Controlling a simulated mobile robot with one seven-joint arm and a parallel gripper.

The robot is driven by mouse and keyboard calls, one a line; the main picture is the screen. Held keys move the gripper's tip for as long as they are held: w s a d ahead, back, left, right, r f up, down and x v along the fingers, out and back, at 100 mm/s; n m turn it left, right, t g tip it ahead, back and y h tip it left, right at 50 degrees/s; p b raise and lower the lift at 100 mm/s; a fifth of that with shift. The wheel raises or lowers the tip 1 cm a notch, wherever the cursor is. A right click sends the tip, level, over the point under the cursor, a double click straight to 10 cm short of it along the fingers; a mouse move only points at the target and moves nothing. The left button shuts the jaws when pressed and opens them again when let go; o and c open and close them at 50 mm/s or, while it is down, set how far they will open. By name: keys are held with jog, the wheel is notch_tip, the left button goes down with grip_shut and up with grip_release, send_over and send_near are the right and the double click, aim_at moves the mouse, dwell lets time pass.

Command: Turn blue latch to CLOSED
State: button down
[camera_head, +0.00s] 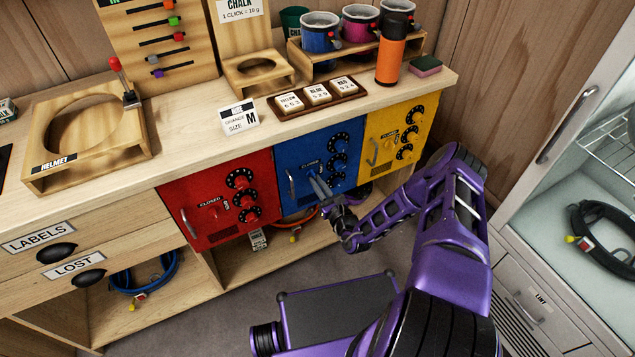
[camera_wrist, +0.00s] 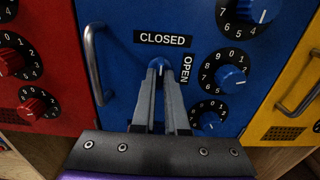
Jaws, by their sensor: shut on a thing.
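The blue locker door (camera_head: 293,155) is the middle one of three under the counter. Its blue latch (camera_wrist: 160,65) is a small knob below the CLOSED label (camera_wrist: 164,39) and left of the OPEN label (camera_wrist: 186,69) in the wrist view. My gripper (camera_wrist: 160,78) reaches up to the door with its two fingers on either side of the latch, shut on it. The fingers hide part of the latch, so its exact angle is hard to tell. In the head view my gripper (camera_head: 318,188) is at the blue door, and the latch is mostly hidden.
Right of the latch are several numbered blue dials (camera_wrist: 229,78). A metal handle (camera_wrist: 97,65) stands out to its left. A red door (camera_head: 215,200) and a yellow door (camera_head: 390,135) flank the blue one. The counter (camera_head: 190,140) juts out above.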

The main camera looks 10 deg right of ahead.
dwell(0.5)
jog(key=c, duration=0.9)
grip_release()
jog(key=shift+c, duration=0.2)
jog(key=v, duration=1.7)
jog(key=shift+s, duration=0.2)
jog(key=shift+d, duration=0.1)
